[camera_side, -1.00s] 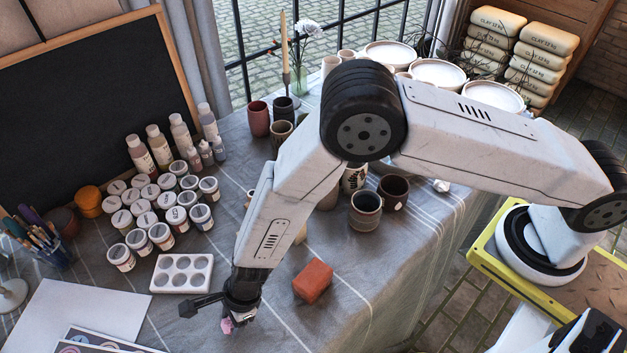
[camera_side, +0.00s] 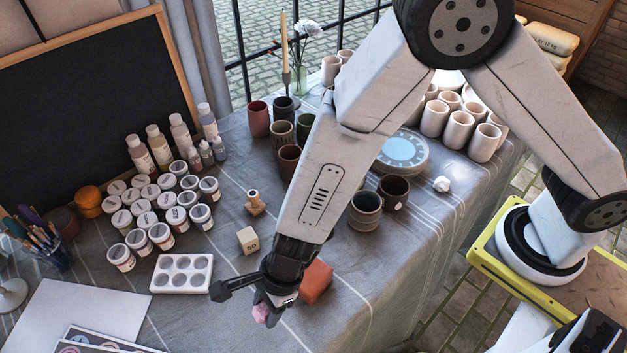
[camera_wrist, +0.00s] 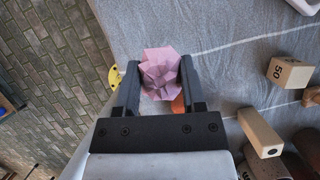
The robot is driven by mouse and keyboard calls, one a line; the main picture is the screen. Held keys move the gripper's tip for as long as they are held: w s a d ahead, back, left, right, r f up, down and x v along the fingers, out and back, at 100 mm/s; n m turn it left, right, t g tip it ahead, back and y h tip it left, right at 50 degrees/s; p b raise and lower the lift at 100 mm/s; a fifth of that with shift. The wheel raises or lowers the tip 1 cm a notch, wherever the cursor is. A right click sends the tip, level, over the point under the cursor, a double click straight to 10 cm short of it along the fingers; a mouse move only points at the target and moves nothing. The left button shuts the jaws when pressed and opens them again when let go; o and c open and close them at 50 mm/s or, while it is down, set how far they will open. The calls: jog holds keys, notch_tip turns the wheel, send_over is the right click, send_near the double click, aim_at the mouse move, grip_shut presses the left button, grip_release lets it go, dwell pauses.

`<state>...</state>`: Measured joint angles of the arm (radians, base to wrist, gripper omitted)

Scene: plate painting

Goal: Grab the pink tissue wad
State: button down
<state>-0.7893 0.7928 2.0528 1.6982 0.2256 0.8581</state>
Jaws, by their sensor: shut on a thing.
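The pink tissue wad (camera_wrist: 161,73) is a crumpled, faceted lump between the two black fingers of my gripper (camera_wrist: 158,85) in the wrist view. My gripper is shut on it, with a finger on each side. In the side view my gripper (camera_side: 268,302) hangs over the front part of the table, and the wad (camera_side: 261,313) shows at its fingertips. The wad appears held above the cloth, though the exact height is hard to tell.
An orange-red block (camera_side: 316,281) stands right beside my gripper. A wooden cube (camera_side: 248,240), a wooden stamp (camera_side: 255,203) and a white palette (camera_side: 181,273) lie to the left. Mugs (camera_side: 366,211) stand behind. A white wad (camera_side: 442,184) lies near the right table edge.

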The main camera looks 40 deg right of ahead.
jog(key=s+d+r, duration=0.2)
jog(key=s+d, duration=0.2)
jog(key=shift+s+r, duration=0.35)
jog(key=shift+r, duration=0.05)
jog(key=shift+w+d, duration=0.1)
jog(key=shift+w, duration=0.05)
dwell(0.5)
